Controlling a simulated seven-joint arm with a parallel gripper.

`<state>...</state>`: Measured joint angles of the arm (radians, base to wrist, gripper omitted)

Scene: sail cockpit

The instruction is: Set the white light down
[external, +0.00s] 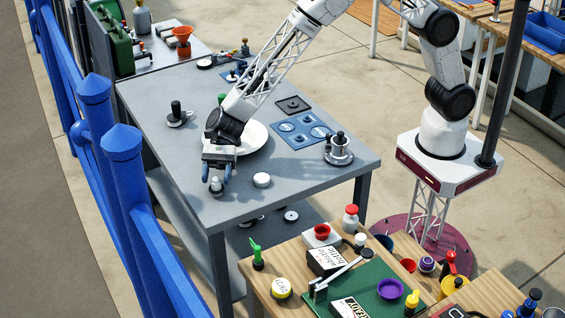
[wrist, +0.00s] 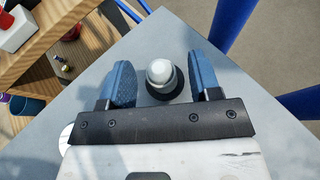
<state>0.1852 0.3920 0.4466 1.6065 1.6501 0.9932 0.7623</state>
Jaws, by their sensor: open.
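The white light (external: 216,187), with a pale dome on a dark round base, stands upright on the grey table near its front left corner. In the wrist view the white light (wrist: 159,71) is between the two blue fingers, with a gap on each side. My gripper (external: 217,175) is open, low over the table, with its fingers on either side of the light. The wrist view also shows my gripper (wrist: 161,80) open. The lower edge of the base is hard to make out.
A white round puck (external: 262,180) lies just right of my gripper. A white plate (external: 256,137) lies behind it, partly hidden by my arm. A blue panel (external: 300,129) and a metal winch-like fitting (external: 338,152) are further right. Blue railing (external: 122,165) runs along the left.

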